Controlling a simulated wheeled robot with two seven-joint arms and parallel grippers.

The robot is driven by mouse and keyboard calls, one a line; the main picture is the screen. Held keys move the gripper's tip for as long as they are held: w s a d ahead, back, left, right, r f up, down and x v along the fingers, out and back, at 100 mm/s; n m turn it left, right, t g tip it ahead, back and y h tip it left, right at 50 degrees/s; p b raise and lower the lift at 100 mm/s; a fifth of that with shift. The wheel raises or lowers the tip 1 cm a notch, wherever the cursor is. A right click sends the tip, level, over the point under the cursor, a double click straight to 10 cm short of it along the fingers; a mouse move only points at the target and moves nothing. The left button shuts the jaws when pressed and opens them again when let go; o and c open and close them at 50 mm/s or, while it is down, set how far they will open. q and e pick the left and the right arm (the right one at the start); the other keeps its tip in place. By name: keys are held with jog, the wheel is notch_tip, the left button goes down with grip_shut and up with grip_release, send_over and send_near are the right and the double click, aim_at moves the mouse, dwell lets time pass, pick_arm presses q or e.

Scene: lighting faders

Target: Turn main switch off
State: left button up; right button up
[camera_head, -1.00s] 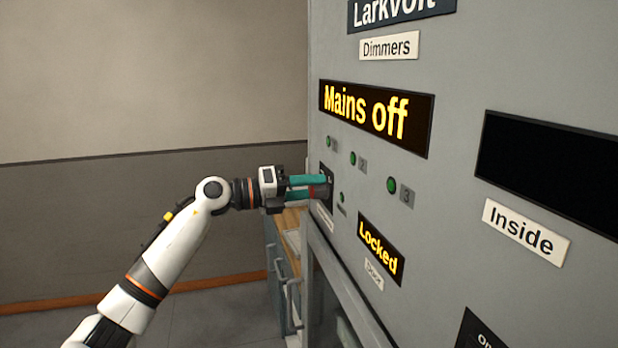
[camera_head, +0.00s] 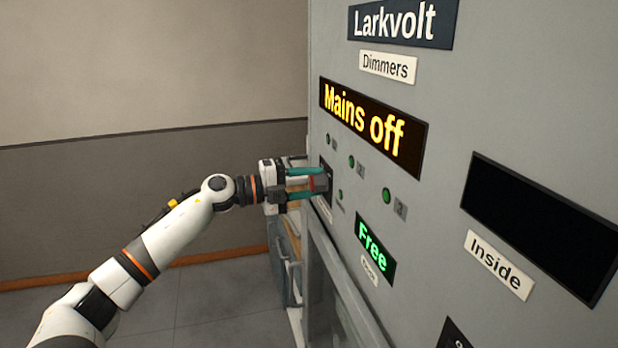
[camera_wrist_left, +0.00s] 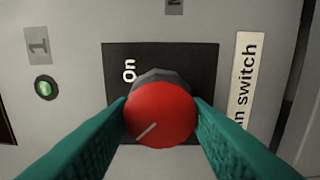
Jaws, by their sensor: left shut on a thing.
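The main switch is a round red knob (camera_wrist_left: 160,116) with a pale pointer line, on a black plate (camera_wrist_left: 205,62) marked "On". In the left wrist view the pointer slants toward the lower left. My left gripper (camera_wrist_left: 160,125) is shut on the knob, with a green finger on each side. In the head view the left gripper (camera_head: 308,184) holds the red knob (camera_head: 320,183) at the cabinet's left edge. The upper display (camera_head: 374,120) reads "Mains off" in yellow. The lower display (camera_head: 375,248) reads "Free" in green. My right gripper is out of view.
The grey cabinet (camera_head: 440,150) fills the right side. It carries green lamps (camera_head: 387,196), a dark blank panel (camera_head: 545,225) labelled "Inside" and a "Larkvolt" sign (camera_head: 405,24). A counter with drawers stands behind the arm. The floor at left is clear.

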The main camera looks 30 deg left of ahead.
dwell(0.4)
pick_arm(q)
jog(key=o, duration=1)
jog(key=shift+c, duration=0.2)
jog(key=shift+s+a+f+b, duration=0.2)
jog(key=shift+s+a+b, duration=0.05)
jog(key=shift+a+b, duration=0.1)
jog(key=b+v, duration=0.7)
jog(key=v, duration=0.4)
jog(key=shift+r, duration=0.2)
jog(key=shift+s, duration=0.1)
